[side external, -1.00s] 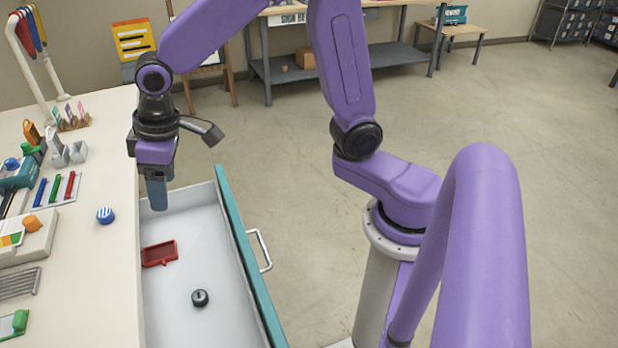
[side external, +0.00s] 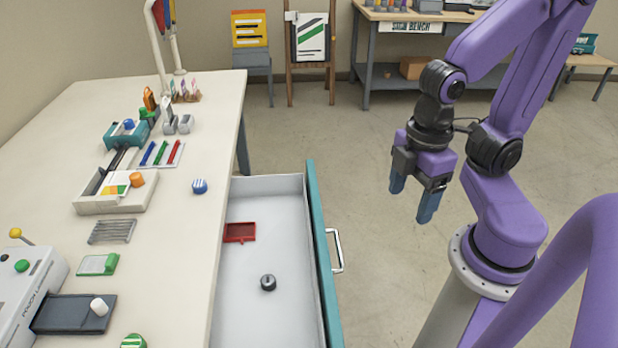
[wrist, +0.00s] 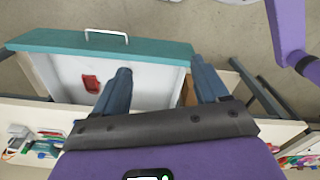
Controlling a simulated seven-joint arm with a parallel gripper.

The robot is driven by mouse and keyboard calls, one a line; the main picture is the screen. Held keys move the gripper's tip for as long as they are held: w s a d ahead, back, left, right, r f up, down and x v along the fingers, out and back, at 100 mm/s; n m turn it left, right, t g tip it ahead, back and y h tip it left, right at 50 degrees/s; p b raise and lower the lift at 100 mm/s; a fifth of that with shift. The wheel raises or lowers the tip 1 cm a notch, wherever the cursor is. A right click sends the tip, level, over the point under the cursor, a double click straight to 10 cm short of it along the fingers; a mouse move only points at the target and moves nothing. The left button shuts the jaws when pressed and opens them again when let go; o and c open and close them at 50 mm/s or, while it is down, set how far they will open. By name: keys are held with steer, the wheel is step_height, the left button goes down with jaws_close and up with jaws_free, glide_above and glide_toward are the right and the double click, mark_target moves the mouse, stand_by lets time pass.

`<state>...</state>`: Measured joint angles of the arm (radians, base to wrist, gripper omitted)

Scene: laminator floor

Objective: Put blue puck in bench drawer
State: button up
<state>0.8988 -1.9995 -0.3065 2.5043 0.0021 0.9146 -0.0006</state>
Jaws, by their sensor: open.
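The blue puck (side external: 200,186), with white stripes, sits on the white bench top close to its right edge, beside the drawer. The bench drawer (side external: 320,262) is pulled open, with a teal front and a white inside. In it lie a red tray (side external: 239,232) and a small black round piece (side external: 268,283). My gripper (side external: 411,200) is open and empty, raised over the floor to the right of the drawer front. In the wrist view, my open fingers (wrist: 161,68) point toward the open drawer (wrist: 62,42); I cannot make out the blue puck there.
The bench top (side external: 172,222) holds a teal device (side external: 118,135), coloured pens (side external: 161,153), an orange-knobbed fixture (side external: 115,205) and a grey laminator (side external: 32,278). The drawer handle (side external: 335,250) sticks out to the right. Open floor lies beyond the drawer.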

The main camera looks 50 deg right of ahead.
steer(key=w+a+r+m+t, duration=0.1)
steer(key=w+a+m, duration=0.1)
steer(key=w+a, duration=0.35)
steer(key=w+a+m, duration=0.2)
steer(key=w+a, duration=0.1)
steer(key=w, duration=0.5)
steer(key=m+t, duration=0.3)
steer(key=m, duration=0.6)
glide_above(199, 183)
steer(key=s, duration=0.3)
step_height(199, 183, down, 16)
steer(key=shift+a+r, duration=0.15)
steer(key=shift+r, duration=0.1)
steer(key=shift+w+x, duration=0.2)
steer(key=shift+x, duration=2.55)
steer(key=shift+d, duration=0.25)
steer(key=c, duration=1.2)
